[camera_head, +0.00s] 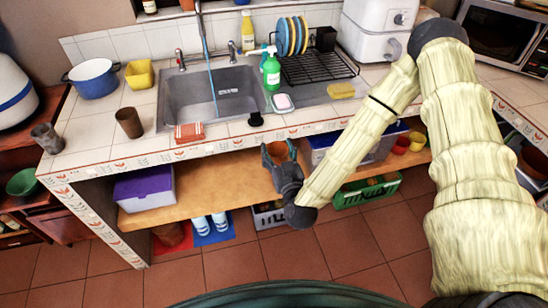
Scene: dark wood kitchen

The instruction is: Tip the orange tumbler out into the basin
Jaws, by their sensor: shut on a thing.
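The orange tumbler (277,151) is held in my dark gripper (280,160), in front of the counter's front edge. Only its upper part shows; the gripper's fingers hide the rest, and it looks roughly upright. The gripper is shut on it. The grey basin (175,107) is set in the tiled counter, up and to the left of the gripper.
A blue-white stream or hose (207,55) comes down over the basin. A brown cup (129,122) and a grey cup (47,138) stand left of it. A green bottle (271,73) and a dish rack (318,68) stand right. A folded orange cloth (189,132) lies at the basin's front.

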